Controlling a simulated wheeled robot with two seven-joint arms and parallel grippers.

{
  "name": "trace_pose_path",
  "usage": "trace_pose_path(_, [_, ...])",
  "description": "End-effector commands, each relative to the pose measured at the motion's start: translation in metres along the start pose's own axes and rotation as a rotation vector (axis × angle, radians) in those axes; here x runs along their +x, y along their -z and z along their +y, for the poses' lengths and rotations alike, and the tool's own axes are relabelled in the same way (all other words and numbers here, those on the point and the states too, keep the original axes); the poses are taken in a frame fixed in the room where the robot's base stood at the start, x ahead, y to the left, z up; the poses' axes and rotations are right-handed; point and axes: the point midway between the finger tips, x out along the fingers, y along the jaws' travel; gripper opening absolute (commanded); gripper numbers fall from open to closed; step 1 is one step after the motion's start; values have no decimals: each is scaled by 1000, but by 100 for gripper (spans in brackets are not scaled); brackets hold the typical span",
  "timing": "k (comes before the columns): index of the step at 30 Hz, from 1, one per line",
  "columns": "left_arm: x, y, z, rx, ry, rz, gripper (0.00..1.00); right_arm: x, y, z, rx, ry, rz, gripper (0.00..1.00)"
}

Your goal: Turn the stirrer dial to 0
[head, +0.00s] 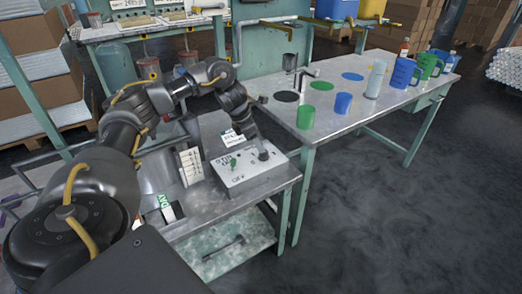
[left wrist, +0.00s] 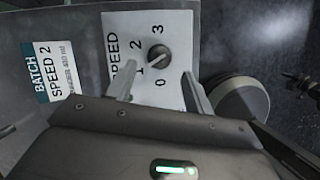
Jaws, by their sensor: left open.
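I cannot tell for sure which number the dial points at. My left gripper (head: 259,147) is over the stirrer in the head view. In the left wrist view its two fingers (left wrist: 162,90) are apart, one on each side below the dial, with nothing held between them. My right gripper is not in view.
A card reading BATCH SPEED 2 (left wrist: 53,72) stands by the stirrer in the left wrist view. A grey round object (left wrist: 240,105) is right of the fingers. A second table holds a green cup (head: 306,117), a blue cup (head: 343,103) and other vessels.

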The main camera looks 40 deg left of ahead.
Motion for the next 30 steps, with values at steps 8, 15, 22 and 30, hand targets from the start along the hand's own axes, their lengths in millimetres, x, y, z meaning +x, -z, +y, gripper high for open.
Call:
trace_pose_path(8, [38, 0, 0, -1, 1, 0, 52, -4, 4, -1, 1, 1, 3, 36])
trace_pose_path(15, [45, 0, 0, 0, -1, -1, 52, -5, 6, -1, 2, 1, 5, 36])
trace_pose_path(22, [45, 0, 0, 0, 0, -1, 44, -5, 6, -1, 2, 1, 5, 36])
trace_pose_path(30, [45, 0, 0, 0, 0, -1, 9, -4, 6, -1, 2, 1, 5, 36])
